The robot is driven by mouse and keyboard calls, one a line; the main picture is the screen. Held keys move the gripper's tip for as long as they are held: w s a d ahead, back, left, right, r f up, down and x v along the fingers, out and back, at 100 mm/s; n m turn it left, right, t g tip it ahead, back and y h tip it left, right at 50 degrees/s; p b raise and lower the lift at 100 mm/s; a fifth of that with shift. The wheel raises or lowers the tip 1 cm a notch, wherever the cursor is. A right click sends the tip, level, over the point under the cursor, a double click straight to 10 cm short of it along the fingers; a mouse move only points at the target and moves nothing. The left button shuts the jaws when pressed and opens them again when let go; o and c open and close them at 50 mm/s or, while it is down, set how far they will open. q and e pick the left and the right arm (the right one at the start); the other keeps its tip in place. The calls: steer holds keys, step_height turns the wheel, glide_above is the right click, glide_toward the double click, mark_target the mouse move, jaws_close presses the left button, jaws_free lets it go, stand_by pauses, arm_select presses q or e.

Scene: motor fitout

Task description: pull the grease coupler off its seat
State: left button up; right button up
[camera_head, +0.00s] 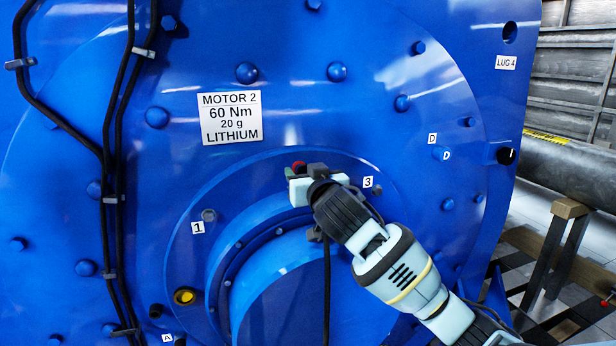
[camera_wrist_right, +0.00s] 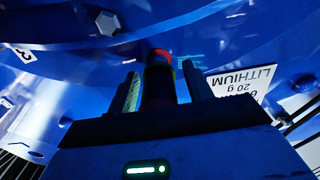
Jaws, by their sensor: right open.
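The grease coupler (camera_wrist_right: 160,58) is a dark cylinder with a red-orange end and a green band. In the right wrist view it stands between the two fingers of my right gripper (camera_wrist_right: 160,80), which is open. Narrow gaps show beside the coupler, so the fingers look apart from it. In the head view my right gripper (camera_head: 303,172) is at the top of the motor's round hub. A bit of the coupler's red end (camera_head: 299,166) shows there; the gripper hides most of it. The seat under the coupler is hidden. My left gripper is not in view.
The blue motor face (camera_head: 330,110) carries bolts, a MOTOR 2 label (camera_head: 231,117) and number tags 1 (camera_head: 198,228) and 3 (camera_head: 368,182). Black cables (camera_head: 112,170) run down the left. A cable (camera_head: 327,290) hangs below the gripper.

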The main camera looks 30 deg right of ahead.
steer(key=shift+d, duration=0.2)
stand_by(0.4)
jaws_close()
steer(key=shift+s+a+f, duration=0.15)
steer(key=shift+a+f, duration=0.05)
steer(key=shift+f, duration=0.15)
steer(key=shift+s, duration=0.15)
steer(key=shift+v, duration=2.3)
steer(key=shift+s+a+r, duration=0.1)
steer(key=shift+s, duration=0.05)
